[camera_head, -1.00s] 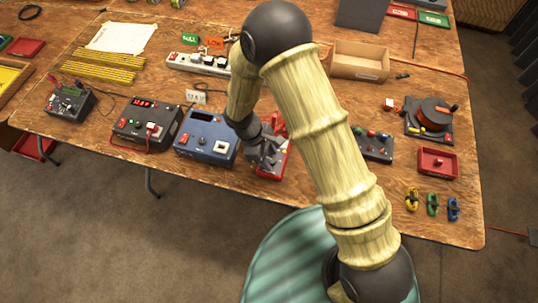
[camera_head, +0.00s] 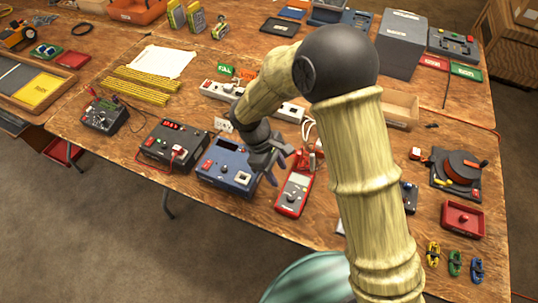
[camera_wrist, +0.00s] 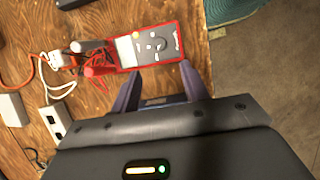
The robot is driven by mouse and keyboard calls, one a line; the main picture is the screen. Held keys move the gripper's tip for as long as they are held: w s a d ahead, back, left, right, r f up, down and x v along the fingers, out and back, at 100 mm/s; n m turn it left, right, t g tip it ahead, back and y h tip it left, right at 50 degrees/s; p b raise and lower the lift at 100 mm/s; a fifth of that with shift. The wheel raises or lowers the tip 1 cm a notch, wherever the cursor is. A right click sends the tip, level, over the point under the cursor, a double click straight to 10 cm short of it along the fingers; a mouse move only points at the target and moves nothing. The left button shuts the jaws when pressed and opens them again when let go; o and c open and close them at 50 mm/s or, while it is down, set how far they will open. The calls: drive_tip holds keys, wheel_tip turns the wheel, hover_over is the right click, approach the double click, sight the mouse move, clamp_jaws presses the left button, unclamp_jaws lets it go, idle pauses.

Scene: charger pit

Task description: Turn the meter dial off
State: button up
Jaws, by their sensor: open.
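The meter (camera_head: 295,190) is a red handheld unit with a grey face lying on the wooden table. In the wrist view the meter (camera_wrist: 147,46) shows a pale display and a round dark dial (camera_wrist: 158,45), with red leads at its left end. The dial's setting is too small to read. My gripper (camera_head: 275,173) is above the table at the right side of the blue box, just left of the meter. In the wrist view my gripper (camera_wrist: 157,80) has its two fingers apart with nothing held between them, and the meter is beyond the fingertips.
A blue box (camera_head: 228,166) and a dark charger box (camera_head: 170,143) stand left of the meter. A white power strip (camera_head: 222,90) with plugs and cables lies behind. A red tray (camera_head: 462,219) and an orange reel (camera_head: 462,167) are at the right. The table's front edge is close.

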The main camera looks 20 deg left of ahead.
drive_tip(key=v, duration=0.6)
drive_tip(key=shift+r, duration=0.1)
drive_tip(key=s+d+r+m+t+y+p, duration=0.1)
drive_tip(key=d+r+m, duration=0.2)
drive_tip(key=d, duration=0.7)
drive_tip(key=s+d+r+m+t+y+p, duration=0.1)
drive_tip(key=d+r+m+y, duration=0.1)
drive_tip(key=d+m, duration=0.6)
drive_tip(key=s+d+r+m+t+y+p, duration=0.1)
drive_tip(key=d+r+m, duration=0.2)
drive_tip(key=d, duration=0.9)
drive_tip(key=m, duration=0.3)
drive_tip(key=shift+r+y, duration=0.3)
drive_tip(key=shift+r, duration=0.05)
